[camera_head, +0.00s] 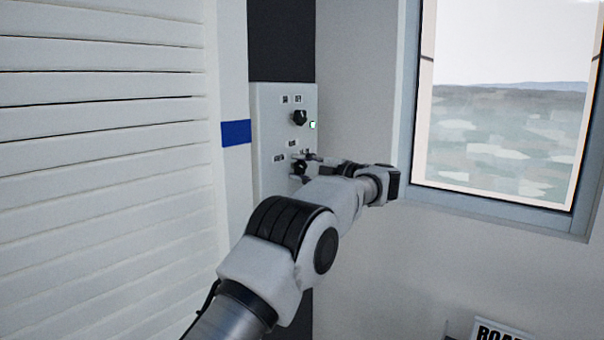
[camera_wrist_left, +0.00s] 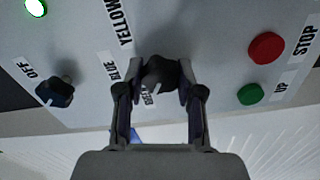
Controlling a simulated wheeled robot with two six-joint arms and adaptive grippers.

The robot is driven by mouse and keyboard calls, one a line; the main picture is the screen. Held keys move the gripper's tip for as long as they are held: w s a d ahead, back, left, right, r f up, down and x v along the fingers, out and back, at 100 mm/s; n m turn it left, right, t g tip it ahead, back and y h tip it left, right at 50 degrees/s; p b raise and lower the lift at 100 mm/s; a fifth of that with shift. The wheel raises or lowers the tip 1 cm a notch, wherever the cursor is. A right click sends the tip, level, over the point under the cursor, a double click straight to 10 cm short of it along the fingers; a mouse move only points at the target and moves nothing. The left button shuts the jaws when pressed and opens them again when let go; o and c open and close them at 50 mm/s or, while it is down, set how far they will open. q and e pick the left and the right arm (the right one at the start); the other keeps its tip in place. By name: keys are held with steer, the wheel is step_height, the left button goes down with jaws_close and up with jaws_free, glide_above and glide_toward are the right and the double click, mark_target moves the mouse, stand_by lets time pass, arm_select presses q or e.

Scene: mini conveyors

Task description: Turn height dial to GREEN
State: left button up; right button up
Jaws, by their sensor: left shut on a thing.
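The height dial (camera_wrist_left: 159,72) is a black knob on the grey control panel (camera_wrist_left: 200,40) in the left wrist view. My left gripper (camera_wrist_left: 159,88) is shut on it, with one finger on each side. The labels YELLOW and BLUE lie to its left. A label just below the knob is partly covered and looks like GREEN. I cannot tell clearly where the dial points. In the head view my left gripper (camera_head: 307,161) is at the lower part of the wall panel (camera_head: 268,115), at the lower black knob. My right gripper is not in view.
A second black knob (camera_wrist_left: 55,91) sits beside an OFF label. A red STOP button (camera_wrist_left: 266,48) and a green UP button (camera_wrist_left: 250,94) are right of the gripped dial. A green light (camera_wrist_left: 36,7) is lit. A window (camera_head: 505,110) is to the right in the head view.

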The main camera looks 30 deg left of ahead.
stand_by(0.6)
arm_select(q)
steer(key=o, duration=1.2)
steer(key=shift+a, duration=0.1)
steer(key=shift+c, duration=0.2)
steer(key=d, duration=1.2)
steer(key=shift+s, duration=0.4)
